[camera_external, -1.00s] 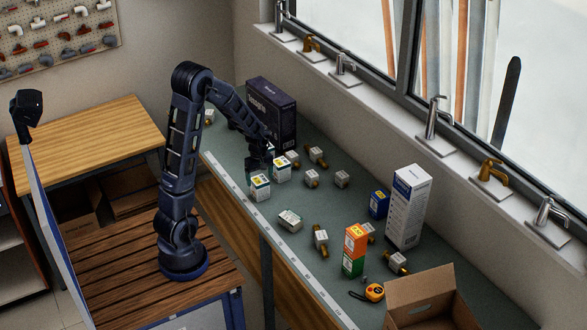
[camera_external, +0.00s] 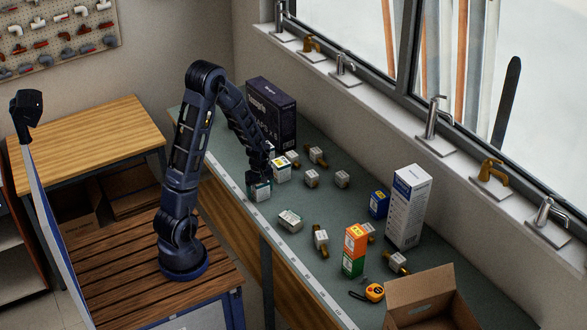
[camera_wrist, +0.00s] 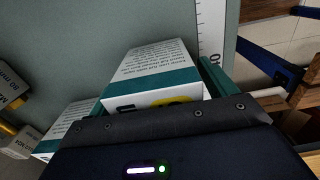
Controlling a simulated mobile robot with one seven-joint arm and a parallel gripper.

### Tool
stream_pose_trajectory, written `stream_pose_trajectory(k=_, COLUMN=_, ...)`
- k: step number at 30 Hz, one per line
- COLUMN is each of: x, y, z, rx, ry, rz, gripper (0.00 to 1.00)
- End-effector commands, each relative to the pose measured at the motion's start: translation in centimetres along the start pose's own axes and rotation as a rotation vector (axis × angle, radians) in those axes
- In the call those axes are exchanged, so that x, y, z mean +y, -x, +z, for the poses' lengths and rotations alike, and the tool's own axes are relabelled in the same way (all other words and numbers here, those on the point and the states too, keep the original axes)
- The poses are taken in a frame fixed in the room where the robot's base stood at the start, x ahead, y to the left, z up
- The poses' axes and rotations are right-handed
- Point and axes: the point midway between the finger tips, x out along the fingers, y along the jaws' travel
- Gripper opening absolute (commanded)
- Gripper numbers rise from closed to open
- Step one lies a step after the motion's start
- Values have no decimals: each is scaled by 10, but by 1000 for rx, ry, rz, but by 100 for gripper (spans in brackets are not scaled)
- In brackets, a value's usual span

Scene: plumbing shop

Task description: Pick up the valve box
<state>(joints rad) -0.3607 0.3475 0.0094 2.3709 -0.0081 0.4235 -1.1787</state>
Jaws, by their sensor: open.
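A white box with a teal band and a yellow mark, which looks like the valve box (camera_external: 260,193), stands near the front edge of the green bench. In the wrist view this box (camera_wrist: 152,68) shows its printed side and teal strip directly ahead of my gripper. My gripper (camera_external: 259,181) is open, pointing down right over the box and hiding its top. In the wrist view a finger shows on either side of the box; I cannot tell whether they touch it. A similar white box (camera_external: 282,175) stands just behind it and also shows in the wrist view (camera_wrist: 62,128).
Several small grey-and-brass fittings (camera_external: 342,179) lie around the bench. A tall dark box (camera_external: 277,112) stands behind my gripper. A tall white box (camera_external: 407,208), an orange and green stack (camera_external: 355,250), a tape measure (camera_external: 373,292) and an open carton (camera_external: 425,287) are to the right.

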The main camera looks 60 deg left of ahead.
Motion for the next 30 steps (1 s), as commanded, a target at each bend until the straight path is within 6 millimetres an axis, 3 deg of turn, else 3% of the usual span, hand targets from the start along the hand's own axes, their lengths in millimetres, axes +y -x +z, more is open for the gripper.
stream_pose_trajectory(k=2, x=0, y=0, z=0, rx=0, ry=0, rz=0, gripper=80)
stream_pose_trajectory(k=11, x=0, y=0, z=0, rx=0, ry=0, rz=0, gripper=21)
stream_pose_trajectory(k=22, x=1, y=6, z=0, rx=2, ry=0, rz=3, gripper=20)
stream_pose_trajectory(k=30, x=2, y=43, z=0, rx=3, ry=-1, rz=6, gripper=20)
